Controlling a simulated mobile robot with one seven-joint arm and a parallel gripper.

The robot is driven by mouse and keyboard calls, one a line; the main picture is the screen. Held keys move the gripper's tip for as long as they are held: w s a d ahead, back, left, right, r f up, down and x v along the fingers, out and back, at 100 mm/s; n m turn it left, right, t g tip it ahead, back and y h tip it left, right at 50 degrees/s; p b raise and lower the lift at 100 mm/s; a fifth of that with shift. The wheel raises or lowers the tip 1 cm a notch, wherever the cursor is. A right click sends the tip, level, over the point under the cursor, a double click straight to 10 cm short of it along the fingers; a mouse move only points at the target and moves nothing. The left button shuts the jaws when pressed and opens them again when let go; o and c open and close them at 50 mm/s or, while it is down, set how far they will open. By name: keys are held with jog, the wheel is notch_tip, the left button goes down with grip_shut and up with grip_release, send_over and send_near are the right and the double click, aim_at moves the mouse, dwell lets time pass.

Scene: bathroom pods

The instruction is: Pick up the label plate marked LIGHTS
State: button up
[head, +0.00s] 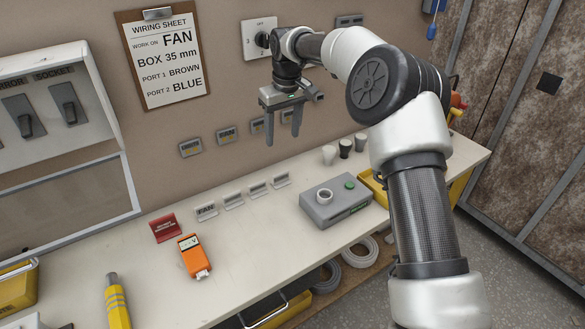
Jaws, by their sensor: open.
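A row of small white label plates stands on the bench below the wall. The leftmost plate (207,211) seems to read FAN. The second plate (233,201), third plate (257,190) and rightmost plate (281,180) have lettering too small to read, so I cannot tell which is marked LIGHTS. My gripper (282,137) is open and empty, fingers pointing down, in the air above the right part of the row. It is apart from all the plates.
A grey box with a green button (337,200) stands right of the plates, with several small cups (345,148) behind it. A red sign (165,228) and an orange meter (194,256) are to the left. A clipboard (165,60) hangs on the wall. The front-middle bench is clear.

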send_over(281, 173)
jog(key=f, duration=1.1)
jog(key=shift+s+f, duration=0.25)
jog(key=shift+s, duration=0.15)
jog(key=shift+w+a+f, duration=0.1)
jog(key=shift+w+f, duration=0.1)
jog(key=shift+f, duration=1.25)
jog(key=shift+w+f, duration=0.2)
jog(key=shift+f, duration=1.25)
jog(key=c, duration=0.8)
